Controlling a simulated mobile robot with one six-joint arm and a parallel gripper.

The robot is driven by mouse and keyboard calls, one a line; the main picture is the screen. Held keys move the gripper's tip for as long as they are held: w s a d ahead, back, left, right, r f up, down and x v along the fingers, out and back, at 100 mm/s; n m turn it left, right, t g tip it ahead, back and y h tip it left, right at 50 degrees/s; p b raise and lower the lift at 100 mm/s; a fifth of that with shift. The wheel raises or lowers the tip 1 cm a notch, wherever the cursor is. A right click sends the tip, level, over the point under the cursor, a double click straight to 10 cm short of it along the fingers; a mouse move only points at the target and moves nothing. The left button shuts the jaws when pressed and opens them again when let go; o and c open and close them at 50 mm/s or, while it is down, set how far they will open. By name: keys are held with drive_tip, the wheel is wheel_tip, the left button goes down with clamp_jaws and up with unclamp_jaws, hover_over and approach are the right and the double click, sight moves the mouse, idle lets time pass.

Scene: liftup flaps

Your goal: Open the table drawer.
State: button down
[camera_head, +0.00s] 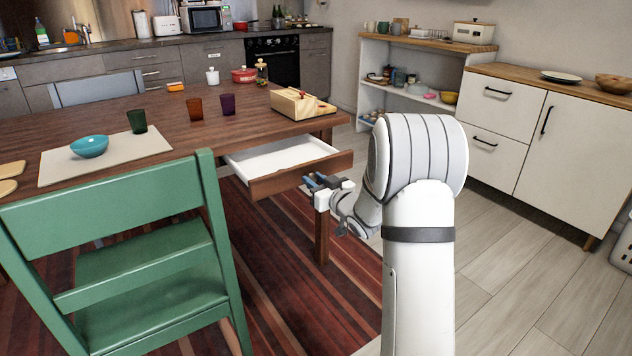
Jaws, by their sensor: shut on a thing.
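The wooden table (165,122) stands at the left and middle. Its drawer (290,177) is pulled partly out below the tabletop at the near right end. The white inside of the drawer shows and looks empty. My gripper (313,184) is at the drawer's wooden front, shut on what seems to be its handle. The handle itself is hidden behind the fingers.
A green chair (150,255) stands close to the left of the drawer. A table leg (322,235) is below my gripper. Cups, a bowl and a wooden box (297,104) are on the table. A white cabinet (520,130) stands at the right; the floor before it is clear.

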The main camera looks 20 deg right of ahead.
drive_tip(key=c, duration=1.1)
unclamp_jaws()
drive_tip(key=shift+c, duration=0.2)
drive_tip(key=p+v, duration=0.2)
drive_tip(key=v, duration=0.5)
drive_tip(key=shift+s+d, duration=0.15)
drive_tip(key=shift+s, duration=0.2)
drive_tip(key=s+r+m+g+h+p, duration=0.1)
drive_tip(key=s+r+g+h+p, duration=0.2)
drive_tip(key=r+p, duration=0.55)
drive_tip(key=s+r+m+g+h+p, duration=0.1)
drive_tip(key=s+r+g+h+p, duration=0.15)
drive_tip(key=r+p, duration=0.55)
drive_tip(key=s+a+r+g+p, duration=0.3)
drive_tip(key=s+r+p, duration=0.2)
drive_tip(key=s, duration=0.4)
drive_tip(key=s+a+r+m+g+p, duration=0.1)
drive_tip(key=s+a+r+g+p, duration=0.2)
drive_tip(key=s+r+p, duration=0.3)
drive_tip(key=s+a+r+g+p, duration=0.3)
drive_tip(key=s+r+p, duration=0.2)
drive_tip(key=s, duration=0.7)
drive_tip(key=shift+s+a+r+m, duration=0.3)
drive_tip(key=shift+s+r, duration=0.1)
drive_tip(key=shift+r, duration=0.35)
